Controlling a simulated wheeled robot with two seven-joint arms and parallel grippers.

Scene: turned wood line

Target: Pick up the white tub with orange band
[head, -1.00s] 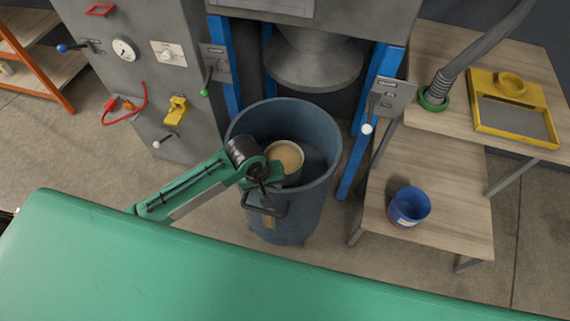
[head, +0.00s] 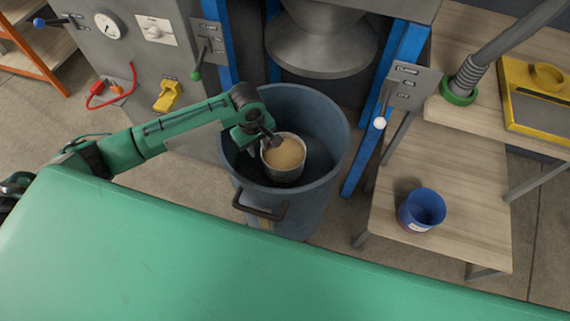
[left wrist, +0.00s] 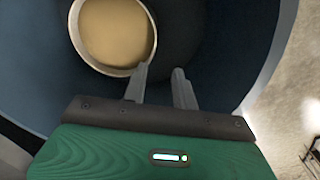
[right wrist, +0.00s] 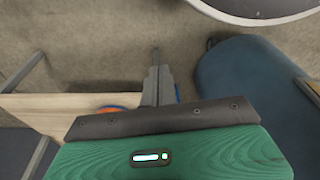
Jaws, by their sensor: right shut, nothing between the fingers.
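A pale tub (head: 284,176) with a tan top or filling stands inside the large blue-grey bin; it also shows in the left wrist view (left wrist: 78,45). No orange band can be made out on its visible side. My left gripper (head: 272,138) is over the bin at the tub's far left rim. In the left wrist view its fingers (left wrist: 160,75) are apart with nothing visible between them. One finger overlaps the tub's rim; I cannot tell whether it touches. My right gripper (right wrist: 157,72) is shut and empty, away from the tub, and outside the head view.
The bin's wall (head: 335,165) surrounds the tub, with a handle (head: 258,208) in front. A grey metal cone (head: 320,50) hangs behind and above, between blue posts (head: 398,75). A blue pot (head: 422,210) stands on a lower wooden shelf (head: 460,245) at the right. Open floor shows left of the bin.

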